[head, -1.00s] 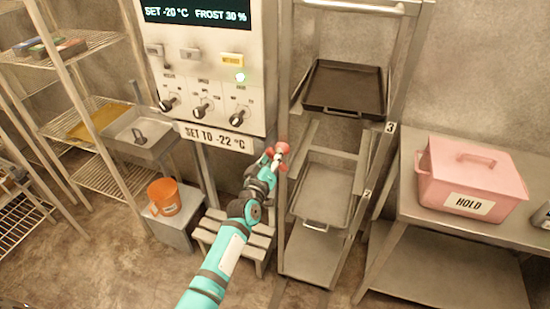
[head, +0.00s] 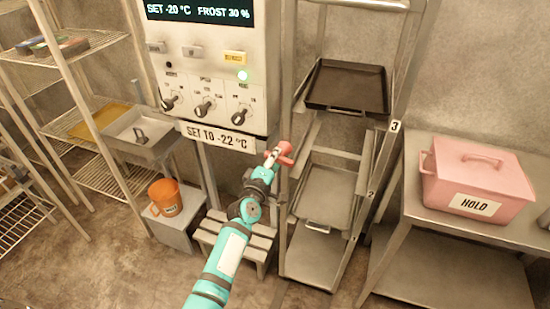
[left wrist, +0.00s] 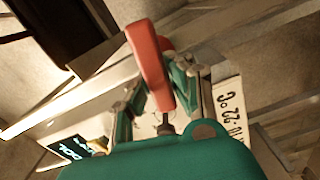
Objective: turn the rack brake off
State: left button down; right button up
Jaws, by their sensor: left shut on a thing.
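The rack (head: 284,235) is a tall metal frame with trays, standing in the middle of the head view. The red brake handle (head: 285,152) is on its left front post. The handle also shows in the left wrist view (left wrist: 150,62), as a long red bar running between the fingers. My left gripper (head: 272,158) is at the post, shut on the red handle. In the left wrist view its fingers (left wrist: 160,92) lie on both sides of the bar. My right gripper is in neither view.
A control panel (head: 208,75) with knobs and a "SET TO -22 °C" label hangs left of the rack. An orange mug (head: 165,197) stands below it. A pink box (head: 477,172) labelled HOLD sits on the right table. A slatted step stool (head: 235,240) stands behind my arm.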

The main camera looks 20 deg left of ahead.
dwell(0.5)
pick_arm(q)
jog(key=c, duration=1.2)
grip_release()
jog(key=shift+o, duration=0.2)
jog(key=s, duration=1.2)
jog(key=shift+a, duration=0.25)
